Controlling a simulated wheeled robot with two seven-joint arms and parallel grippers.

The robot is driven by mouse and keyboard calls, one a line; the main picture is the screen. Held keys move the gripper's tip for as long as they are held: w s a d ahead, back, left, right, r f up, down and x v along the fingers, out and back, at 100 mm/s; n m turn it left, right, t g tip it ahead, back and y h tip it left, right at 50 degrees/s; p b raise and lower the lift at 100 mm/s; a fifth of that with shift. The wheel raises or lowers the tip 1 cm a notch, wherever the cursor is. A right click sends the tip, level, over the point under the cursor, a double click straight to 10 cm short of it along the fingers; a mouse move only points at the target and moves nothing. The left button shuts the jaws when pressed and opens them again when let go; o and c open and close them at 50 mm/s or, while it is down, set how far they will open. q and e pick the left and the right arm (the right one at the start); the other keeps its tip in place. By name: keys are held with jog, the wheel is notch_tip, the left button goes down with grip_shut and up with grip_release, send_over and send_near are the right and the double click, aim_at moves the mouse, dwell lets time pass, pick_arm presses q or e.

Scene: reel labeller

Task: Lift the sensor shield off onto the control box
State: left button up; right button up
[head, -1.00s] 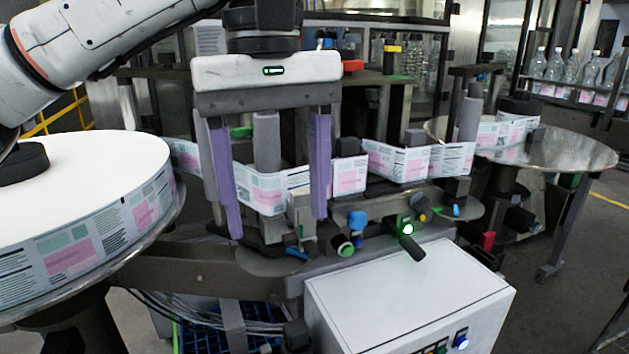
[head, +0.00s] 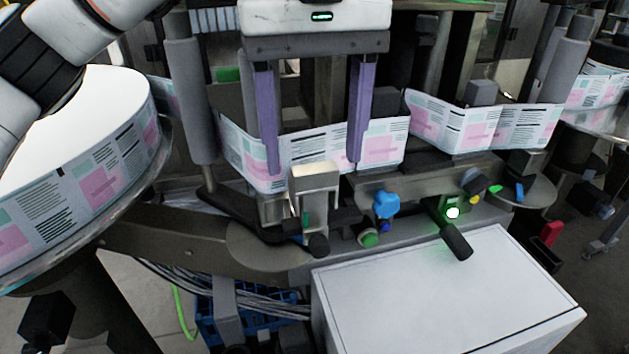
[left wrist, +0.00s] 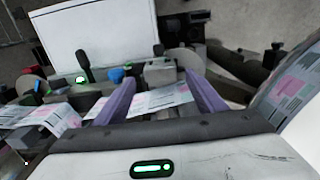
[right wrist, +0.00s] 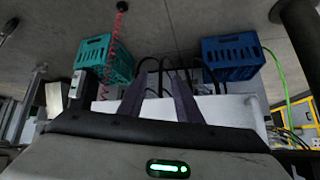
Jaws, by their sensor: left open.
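The sensor shield appears to be the pale grey-beige metal cover (head: 315,178) standing on the labeller's rail in the head view. It also shows in the left wrist view (left wrist: 160,73). The control box (head: 440,295) is the white box in front of the rail, to the right; its top is bare. My left gripper (head: 313,165) is open and empty, its purple fingers pointing down, one to each side of the shield in the picture. Its fingertips appear above or behind the shield, with no contact visible. My right gripper (right wrist: 159,75) is open and empty, away from the shield.
A printed label web (head: 455,122) runs behind the shield past rollers. A large label reel (head: 75,190) stands at left. A blue knob (head: 386,205) and a black handle (head: 456,240) are close to the shield's right. Blue (right wrist: 232,57) and teal (right wrist: 105,58) crates lie below.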

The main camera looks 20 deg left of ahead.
aim_at(312, 165)
pick_arm(q)
notch_tip(312, 165, down, 4)
jog(key=shift+s+r, duration=0.1)
jog(key=shift+s, duration=0.05)
jog(key=shift+f, duration=0.35)
pick_arm(e)
jog(key=shift+w+r, duration=0.3)
jog(key=shift+w, duration=0.3)
pick_arm(q)
jog(key=shift+c, duration=0.3)
jog(key=c, duration=1.2)
pick_arm(e)
jog(key=shift+s+f, duration=0.1)
jog(key=shift+s, duration=0.1)
pick_arm(q)
jog(key=shift+r, duration=0.1)
